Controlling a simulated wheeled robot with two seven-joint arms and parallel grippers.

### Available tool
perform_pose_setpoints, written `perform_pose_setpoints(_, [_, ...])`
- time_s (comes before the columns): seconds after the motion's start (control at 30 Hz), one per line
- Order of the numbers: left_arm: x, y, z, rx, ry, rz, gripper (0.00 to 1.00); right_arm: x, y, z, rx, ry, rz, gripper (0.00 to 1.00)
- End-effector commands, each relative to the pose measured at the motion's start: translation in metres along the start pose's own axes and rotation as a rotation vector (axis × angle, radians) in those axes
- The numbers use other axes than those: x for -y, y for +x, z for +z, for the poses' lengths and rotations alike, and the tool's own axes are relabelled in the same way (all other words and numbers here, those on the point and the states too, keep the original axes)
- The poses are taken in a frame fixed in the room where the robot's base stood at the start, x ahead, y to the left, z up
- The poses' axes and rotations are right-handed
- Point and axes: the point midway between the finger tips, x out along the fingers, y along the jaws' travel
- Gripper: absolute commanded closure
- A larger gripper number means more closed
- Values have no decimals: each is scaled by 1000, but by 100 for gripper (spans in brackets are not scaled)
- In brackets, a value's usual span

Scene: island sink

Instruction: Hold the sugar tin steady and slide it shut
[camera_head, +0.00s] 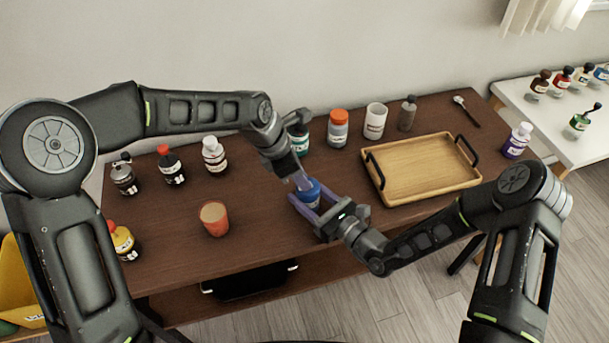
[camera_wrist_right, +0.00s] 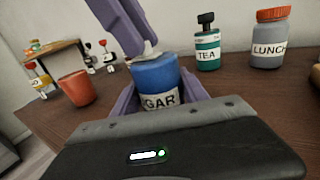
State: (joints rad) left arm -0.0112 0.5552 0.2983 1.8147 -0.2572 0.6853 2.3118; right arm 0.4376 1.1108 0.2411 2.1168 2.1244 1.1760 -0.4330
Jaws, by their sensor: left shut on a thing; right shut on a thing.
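The blue sugar tin (camera_head: 311,191) stands upright on the brown table, its SUGAR label partly hidden in the right wrist view (camera_wrist_right: 155,78). My right gripper (camera_head: 307,198) is shut on the tin's body from the front, one purple finger on each side. My left gripper (camera_head: 299,181) comes down from above and is shut on a small pale piece (camera_wrist_right: 150,50) at the tin's top. The left fingers hide much of that piece, so I cannot tell how far the top is closed.
An orange cup (camera_head: 214,218) stands left of the tin. A wooden tray (camera_head: 420,168) with black handles lies to the right. The green TEA bottle (camera_wrist_right: 207,45) and the orange-capped LUNCH jar (camera_wrist_right: 268,45) stand behind. More bottles line the table's left side.

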Motion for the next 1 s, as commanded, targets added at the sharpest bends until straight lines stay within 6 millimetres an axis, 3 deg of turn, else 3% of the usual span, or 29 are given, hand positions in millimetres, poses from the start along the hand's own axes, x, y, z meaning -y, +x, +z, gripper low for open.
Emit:
perform_pose_setpoints(0.03, [-1,0,1,1,0,2,100,0,0,0,-1,0,0,94])
perform_pose_setpoints(0.07, [-1,0,1,2,0,2,84,0,0,0,-1,0,0,94])
perform_pose_setpoints(0.33, [0,0,1,1,0,1,62,0,0,0,-1,0,1,94])
perform_pose_setpoints(0.73, [-1,-7,0,0,-1,2,62,0,0,0,-1,0,1,94])
perform_pose_setpoints(1.0, [-2,-50,1,2,-1,6,62,0,0,0,-1,0,1,94])
